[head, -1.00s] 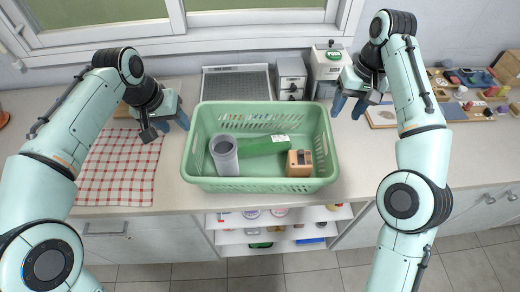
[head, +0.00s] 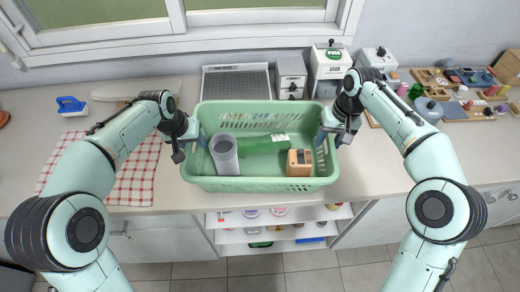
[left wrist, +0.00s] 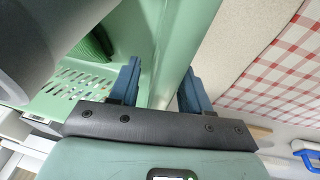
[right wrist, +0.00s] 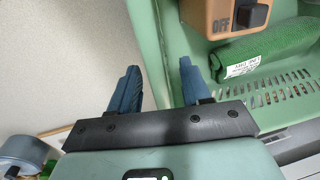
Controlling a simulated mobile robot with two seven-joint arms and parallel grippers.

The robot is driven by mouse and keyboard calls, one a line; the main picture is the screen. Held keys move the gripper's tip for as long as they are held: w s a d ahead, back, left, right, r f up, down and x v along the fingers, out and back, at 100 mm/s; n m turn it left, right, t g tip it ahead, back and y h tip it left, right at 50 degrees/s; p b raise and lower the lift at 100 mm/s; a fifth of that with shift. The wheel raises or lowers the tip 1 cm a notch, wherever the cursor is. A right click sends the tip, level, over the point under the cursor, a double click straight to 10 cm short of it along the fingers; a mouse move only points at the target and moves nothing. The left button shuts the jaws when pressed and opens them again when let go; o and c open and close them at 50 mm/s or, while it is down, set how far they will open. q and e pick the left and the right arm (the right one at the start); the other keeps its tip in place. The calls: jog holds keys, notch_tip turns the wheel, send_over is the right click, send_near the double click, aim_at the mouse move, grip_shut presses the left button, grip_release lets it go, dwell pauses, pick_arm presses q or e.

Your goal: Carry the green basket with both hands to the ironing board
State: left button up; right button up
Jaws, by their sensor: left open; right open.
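The green basket (head: 262,186) stands upright on the counter. It holds a grey cylinder (head: 224,155), a green item with a white label (head: 262,145) and an orange-brown box (head: 299,163). My left gripper (head: 190,136) is at the basket's left rim. In the left wrist view its open blue fingers (left wrist: 160,85) lie either side of the left wall. My right gripper (head: 332,132) is at the right rim. In the right wrist view its open fingers (right wrist: 160,88) lie either side of the right wall. I cannot tell whether any finger touches the wall.
A red checked cloth (head: 135,178) lies left of the basket, with a blue-handled brush (head: 71,106) behind it. A drying tray (head: 236,83), a drawer unit (head: 291,76) and a soap dispenser (head: 329,70) stand behind. Wooden trays with small items (head: 467,105) lie right. No ironing board is in view.

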pick_arm(q)
jog(key=shift+f, duration=0.2)
pick_arm(e)
jog(key=shift+f, duration=0.15)
pick_arm(q)
grip_shut()
pick_arm(e)
grip_shut()
pick_arm(q)
jog(key=shift+w+r, duration=0.1)
jog(key=shift+r, duration=0.05)
